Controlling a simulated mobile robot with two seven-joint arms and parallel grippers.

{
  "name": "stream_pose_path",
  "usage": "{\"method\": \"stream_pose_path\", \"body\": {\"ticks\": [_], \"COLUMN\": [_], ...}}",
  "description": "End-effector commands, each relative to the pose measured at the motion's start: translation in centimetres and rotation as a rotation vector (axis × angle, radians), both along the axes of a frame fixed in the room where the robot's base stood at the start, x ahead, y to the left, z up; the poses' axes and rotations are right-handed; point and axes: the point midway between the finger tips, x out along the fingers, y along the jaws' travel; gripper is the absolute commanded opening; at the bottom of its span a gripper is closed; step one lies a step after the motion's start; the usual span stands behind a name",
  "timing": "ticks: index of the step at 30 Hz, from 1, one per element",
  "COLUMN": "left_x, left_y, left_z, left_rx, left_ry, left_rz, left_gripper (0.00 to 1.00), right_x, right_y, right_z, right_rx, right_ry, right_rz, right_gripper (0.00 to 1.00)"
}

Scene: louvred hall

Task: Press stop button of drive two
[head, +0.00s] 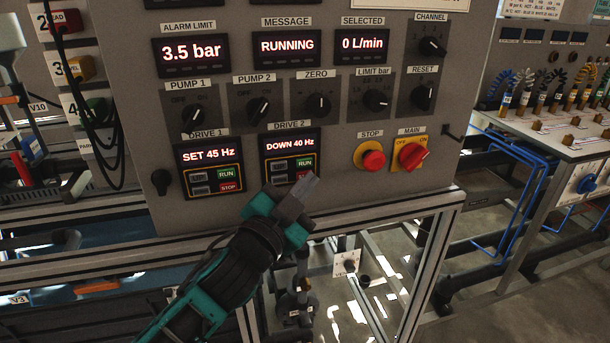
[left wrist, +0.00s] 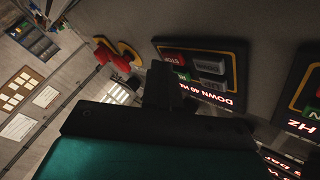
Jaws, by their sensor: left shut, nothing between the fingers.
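The drive 2 unit (head: 266,160) is a black panel whose red display reads DOWN 40 Hz. Its green RUN button (head: 305,163) shows. Its red stop button is mostly hidden behind my gripper in the head view. In the left wrist view the unit appears upside down, with the red stop button (left wrist: 173,57) visible near the fingers. My left gripper (head: 312,184) is shut and empty, its fingertips close to the stop button at the lower right of the unit. I cannot tell whether they touch it. My right gripper is not in view.
The drive 1 unit (head: 209,167) reads SET 45 Hz, left of drive 2. A red round STOP button (head: 373,160) and the red MAIN switch (head: 411,156) sit to the right. Knobs (head: 258,110) project above. A metal frame rail (head: 390,208) runs below the panel.

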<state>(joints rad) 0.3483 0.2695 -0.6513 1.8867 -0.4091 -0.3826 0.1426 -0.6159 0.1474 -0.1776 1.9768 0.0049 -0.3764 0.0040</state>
Motion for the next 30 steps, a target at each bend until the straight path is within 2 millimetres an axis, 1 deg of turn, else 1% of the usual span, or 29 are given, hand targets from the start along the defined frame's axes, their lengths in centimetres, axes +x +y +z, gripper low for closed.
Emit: {"method": "stream_pose_path", "body": {"ticks": [7, 17, 19, 30], "left_x": [-1.2, -1.3, -1.6, -5.0], "left_y": [-0.3, -0.4, -0.5, -1.6], "left_z": [0.0, 0.0, 0.0, 0.0], "left_rx": [0.0, 0.0, 0.0, -0.002], "left_ry": [0.002, 0.001, 0.001, 0.003], "left_rz": [0.001, 0.001, 0.001, -0.001], "left_gripper": [0.0, 0.0, 0.0, 0.0], "right_x": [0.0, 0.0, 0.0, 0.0], "right_y": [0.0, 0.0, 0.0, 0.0], "right_z": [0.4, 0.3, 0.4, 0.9], "right_rx": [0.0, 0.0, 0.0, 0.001], "right_ry": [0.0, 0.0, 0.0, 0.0], "right_rz": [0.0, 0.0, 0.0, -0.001], "right_gripper": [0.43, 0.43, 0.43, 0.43]}}
